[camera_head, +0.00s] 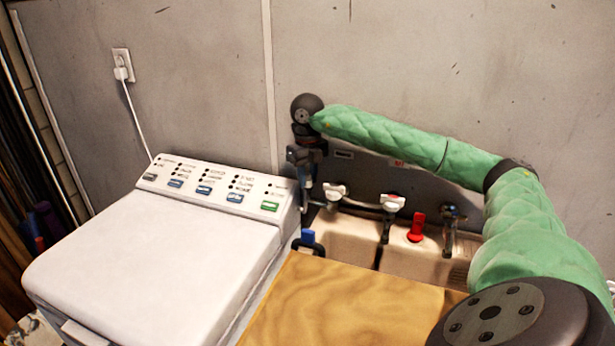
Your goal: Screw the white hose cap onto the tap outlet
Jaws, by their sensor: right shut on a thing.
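My right arm reaches in from the right, and its gripper (305,197) points down at the left end of the taps, close behind the washing machine's right corner. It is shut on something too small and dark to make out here. I cannot pick out the white hose cap for certain. A tap with a white top (335,191) is just right of the gripper. A second white-topped tap (392,203) stands farther right over the sink. I cannot tell whether the gripper touches the left tap or its outlet. My left gripper is not in view.
A white washing machine (150,265) fills the left. A two-basin sink (345,240) lies below the taps, with a red item (417,228) and a metal tap (450,222) at right. A wooden board (340,305) is in front; a blue-and-black item (308,240) is by the sink.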

